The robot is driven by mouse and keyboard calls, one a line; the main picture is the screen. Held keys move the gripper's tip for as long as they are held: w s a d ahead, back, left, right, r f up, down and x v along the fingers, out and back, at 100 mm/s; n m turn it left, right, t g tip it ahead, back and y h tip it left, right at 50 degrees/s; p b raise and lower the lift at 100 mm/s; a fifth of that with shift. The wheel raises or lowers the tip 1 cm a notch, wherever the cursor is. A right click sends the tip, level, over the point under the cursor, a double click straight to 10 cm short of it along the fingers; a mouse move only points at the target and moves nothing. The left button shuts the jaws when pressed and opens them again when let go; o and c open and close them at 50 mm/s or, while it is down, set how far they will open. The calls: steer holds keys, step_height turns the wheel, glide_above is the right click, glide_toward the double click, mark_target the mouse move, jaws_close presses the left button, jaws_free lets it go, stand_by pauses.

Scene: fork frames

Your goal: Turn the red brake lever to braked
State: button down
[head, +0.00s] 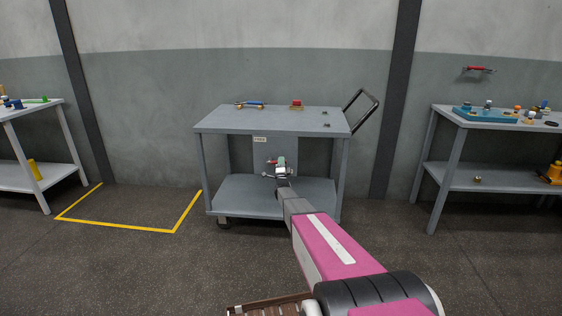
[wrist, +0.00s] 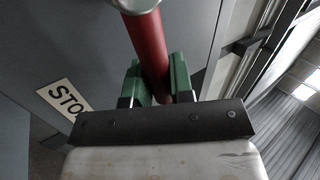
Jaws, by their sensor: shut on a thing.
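The red brake lever (wrist: 148,38) shows close up in the wrist view as a round red bar with a pale metal end at the top edge. My gripper (wrist: 157,72) has its green fingers on either side of the bar and is shut on it. In the head view my gripper (head: 281,163) is at the front of the grey cart (head: 232,123), below its top and in front of a grey panel. The lever is mostly hidden there by my gripper, so its angle is hard to tell.
A label partly reading "STO" (wrist: 65,100) shows in the wrist view. Small items, including a red one (head: 296,104), stand on the cart top. Side tables stand left and right (head: 490,184). A yellow floor outline (head: 117,226) encloses bare floor left of the cart.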

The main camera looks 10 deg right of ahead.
steer(key=shift+d+f+m+h, duration=0.1)
steer(key=shift+f+m+h, duration=0.2)
steer(key=shift+m+h, duration=0.35)
steer(key=shift+f+m+h, duration=0.25)
steer(key=shift+m+h, duration=0.1)
steer(key=shift+m, duration=0.5)
steer(key=shift+g, duration=0.3)
steer(key=c, duration=1)
jaws_free()
steer(key=shift+s+f, duration=0.1)
steer(key=shift+s, duration=0.05)
steer(key=v, duration=1)
steer(key=shift+s+f, duration=0.15)
steer(key=shift+f, duration=0.1)
